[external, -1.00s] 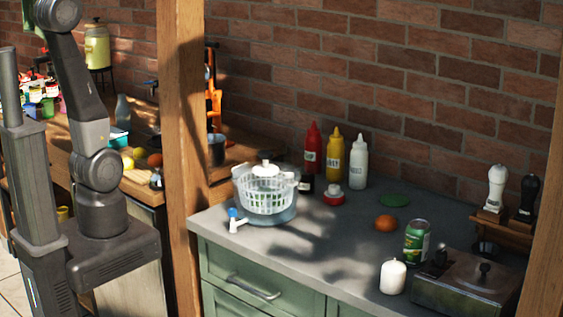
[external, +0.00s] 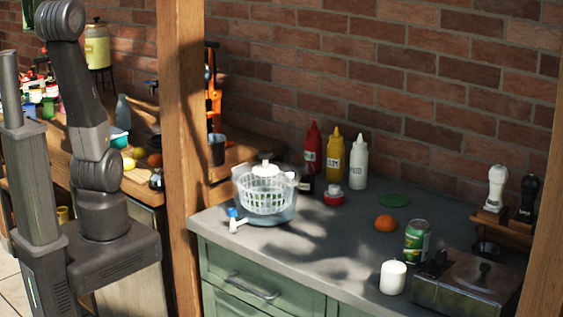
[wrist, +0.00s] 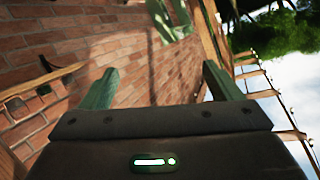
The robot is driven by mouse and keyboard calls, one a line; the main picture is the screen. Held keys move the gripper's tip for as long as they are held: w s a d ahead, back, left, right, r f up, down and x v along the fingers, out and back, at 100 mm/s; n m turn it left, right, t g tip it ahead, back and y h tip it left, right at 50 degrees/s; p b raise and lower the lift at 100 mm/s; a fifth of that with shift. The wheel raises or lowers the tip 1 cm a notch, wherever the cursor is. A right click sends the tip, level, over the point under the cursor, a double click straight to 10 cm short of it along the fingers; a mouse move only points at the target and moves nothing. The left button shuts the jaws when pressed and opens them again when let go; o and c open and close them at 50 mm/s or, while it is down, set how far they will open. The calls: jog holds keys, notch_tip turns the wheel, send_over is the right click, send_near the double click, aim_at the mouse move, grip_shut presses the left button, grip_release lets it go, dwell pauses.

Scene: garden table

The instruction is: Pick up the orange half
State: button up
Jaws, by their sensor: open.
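An orange fruit (external: 386,222) lies on the grey counter (external: 335,250), left of and behind a green can. Another orange fruit (external: 155,160) lies on the wooden table at the left, close to yellow fruits. I cannot tell from here which one is a half. My gripper (wrist: 160,72) is open and empty in the wrist view, its two green fingers spread apart before a brick wall. In the external view my gripper is not clearly seen; my arm stands at the far left, away from both orange fruits.
A salad spinner (external: 266,190) and several sauce bottles (external: 335,155) stand further left. A wooden post (external: 182,120) rises between the two worktops.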

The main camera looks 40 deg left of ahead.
jog(key=s+a+f+n+g+h, duration=0.1)
jog(key=s+a+f+n+g, duration=0.1)
jog(key=s+f+n+g, duration=0.3)
jog(key=m+h+b, duration=1.3)
jog(key=m, duration=0.3)
send_over(156, 155)
jog(key=shift+t, duration=0.3)
notch_tip(156, 155, down, 72)
jog(key=shift+r, duration=0.1)
jog(key=shift+w+a+f, duration=0.1)
jog(key=shift+f, duration=3.2)
jog(key=c, duration=1.1)
jog(key=shift+r, duration=0.1)
